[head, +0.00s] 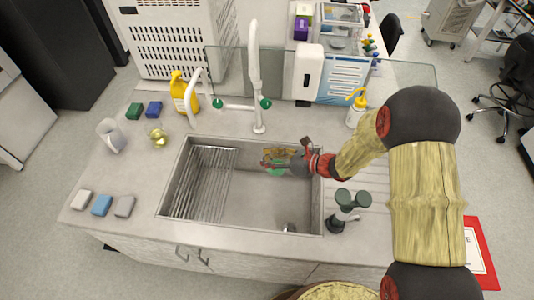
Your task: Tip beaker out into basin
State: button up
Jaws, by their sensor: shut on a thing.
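The basin (255,207) is a grey metal sink set in the counter, with a ribbed rack in its left part. My gripper (282,160) reaches in from the right over the basin's back right part. It is shut on a small greenish, see-through thing, which I take to be the beaker (276,169). The fingers cover much of the beaker. Its tilt and contents are too small to tell, and I cannot tell how high it is above the basin floor.
A white tap (256,80) stands behind the basin. A yellow bottle (179,93) and a squeeze bottle (357,108) stand at the back. A white jug (111,135) and sponges (102,205) are left. A dark green-topped device (345,211) stands right of the basin.

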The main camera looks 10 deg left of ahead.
jog(key=s+a+f+m+g+y+b, duration=0.1)
jog(key=s+f+m, duration=0.1)
jog(key=f+m, duration=0.15)
jog(key=s+f+m+g+y, duration=0.1)
jog(key=s+f+m+g, duration=0.1)
jog(key=f, duration=0.3)
jog(key=r+m+y+p, duration=0.1)
jog(key=m, duration=0.2)
jog(key=r+m+y+p, duration=0.1)
jog(key=r+m+y, duration=0.1)
jog(key=m, duration=0.1)
jog(key=s+a+r+m+y+p, duration=0.1)
jog(key=r+m+p, duration=0.1)
jog(key=m, duration=0.2)
jog(key=shift+r+g, duration=0.25)
jog(key=shift+g, duration=0.05)
dwell(1.5)
